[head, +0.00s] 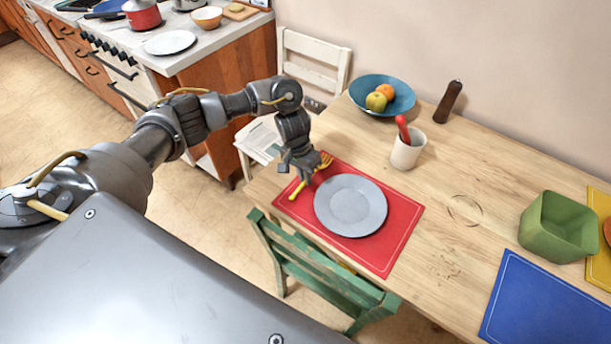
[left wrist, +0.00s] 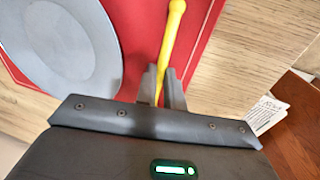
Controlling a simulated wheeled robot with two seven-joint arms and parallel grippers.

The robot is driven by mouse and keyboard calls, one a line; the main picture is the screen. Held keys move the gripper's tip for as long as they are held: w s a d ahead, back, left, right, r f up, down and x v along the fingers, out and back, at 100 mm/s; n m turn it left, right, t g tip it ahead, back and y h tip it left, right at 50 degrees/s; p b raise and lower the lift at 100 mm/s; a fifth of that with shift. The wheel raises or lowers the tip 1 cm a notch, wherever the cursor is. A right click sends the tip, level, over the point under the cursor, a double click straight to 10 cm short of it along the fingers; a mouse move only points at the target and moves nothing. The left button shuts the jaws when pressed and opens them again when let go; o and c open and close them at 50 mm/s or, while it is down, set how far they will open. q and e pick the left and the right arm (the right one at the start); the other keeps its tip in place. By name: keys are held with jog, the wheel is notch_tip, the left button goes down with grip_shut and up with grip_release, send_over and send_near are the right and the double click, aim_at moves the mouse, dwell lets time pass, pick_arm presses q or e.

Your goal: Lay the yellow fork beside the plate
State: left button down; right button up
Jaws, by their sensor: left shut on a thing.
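The yellow fork (head: 297,190) is at the left side of the red placemat, left of the grey plate (head: 351,205), with its tines pointing up and right. My left gripper (head: 304,174) is shut on the fork near its middle. In the left wrist view the fork's yellow handle (left wrist: 173,35) extends from between the fingertips (left wrist: 162,85) over the red mat, apart from the plate (left wrist: 65,45). Whether the fork touches the mat is hard to tell. My right gripper is not in view.
The red placemat (head: 392,252) lies on the wooden table (head: 430,205). A white cup (head: 408,150) with a red-handled item, a blue fruit bowl (head: 399,95), a pepper mill (head: 448,102) and a green bin (head: 556,228) stand around. A green chair (head: 300,262) is at the near edge.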

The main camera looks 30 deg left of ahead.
pick_arm(q)
jog(key=shift+f, duration=0.15)
jog(key=c, duration=1.5)
grip_release()
notch_tip(320, 180, up, 12)
jog(key=a+p, duration=0.2)
jog(key=shift+a, duration=0.15)
jog(key=shift+w, duration=0.1)
